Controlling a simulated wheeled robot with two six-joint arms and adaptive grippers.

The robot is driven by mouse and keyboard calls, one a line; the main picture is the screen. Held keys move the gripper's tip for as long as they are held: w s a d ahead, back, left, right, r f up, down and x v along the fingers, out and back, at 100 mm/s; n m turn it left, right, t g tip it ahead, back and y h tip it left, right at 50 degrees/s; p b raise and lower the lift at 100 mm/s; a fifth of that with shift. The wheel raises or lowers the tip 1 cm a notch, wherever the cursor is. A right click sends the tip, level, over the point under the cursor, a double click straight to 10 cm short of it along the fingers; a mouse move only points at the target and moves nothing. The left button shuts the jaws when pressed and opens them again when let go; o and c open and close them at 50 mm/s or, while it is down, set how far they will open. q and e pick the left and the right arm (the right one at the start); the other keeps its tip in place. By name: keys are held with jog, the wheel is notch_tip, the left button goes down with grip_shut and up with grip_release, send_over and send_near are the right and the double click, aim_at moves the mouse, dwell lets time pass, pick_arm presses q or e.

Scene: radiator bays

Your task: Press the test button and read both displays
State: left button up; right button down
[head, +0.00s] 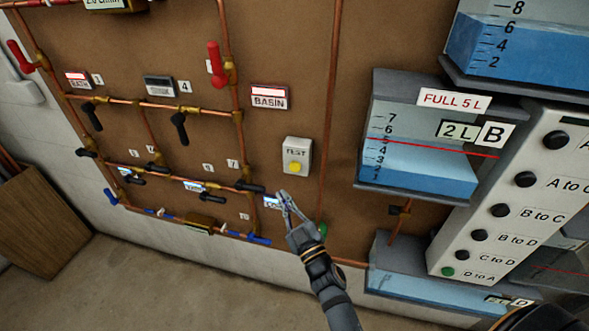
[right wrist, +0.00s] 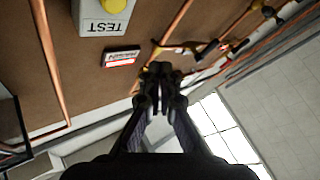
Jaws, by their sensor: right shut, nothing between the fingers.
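The test button (head: 295,167) is a yellow round knob on a white box (head: 298,146) marked TEST, fixed to the brown board. In the right wrist view the button (right wrist: 109,5) and its box (right wrist: 104,22) show upside down at the top edge. One display (head: 104,4) reads about 2.0 L/min, cut off by the top edge. A second dark box (head: 202,222), perhaps the other display, sits on the lower pipe; its reading is illegible. My right gripper (head: 282,197) is shut and empty, below the button and apart from it; it also shows in the right wrist view (right wrist: 160,74). My left gripper is out of view.
Copper pipes with black, red and blue valve handles cover the board's left. A BASIN sign (head: 269,97) is left of the test box. Tank B (head: 417,167) and a white button panel (head: 506,195) stand right. A wooden crate (head: 40,215) stands far left.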

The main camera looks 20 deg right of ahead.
aim_at(290, 166)
jog(key=w+d+b, duration=0.3)
jog(key=w+d, duration=0.2)
jog(key=w, duration=0.2)
jog(key=shift+w, duration=0.15)
dwell(1.4)
jog(key=shift+w+d, duration=0.15)
jog(key=shift+w, duration=0.15)
jog(key=shift+w+d, duration=0.3)
jog(key=shift+w, duration=0.1)
dwell(0.7)
jog(key=shift+s, duration=0.1)
jog(key=shift+s+a+p, duration=0.3)
jog(key=shift+s+a, duration=0.25)
jog(key=shift+s, duration=0.15)
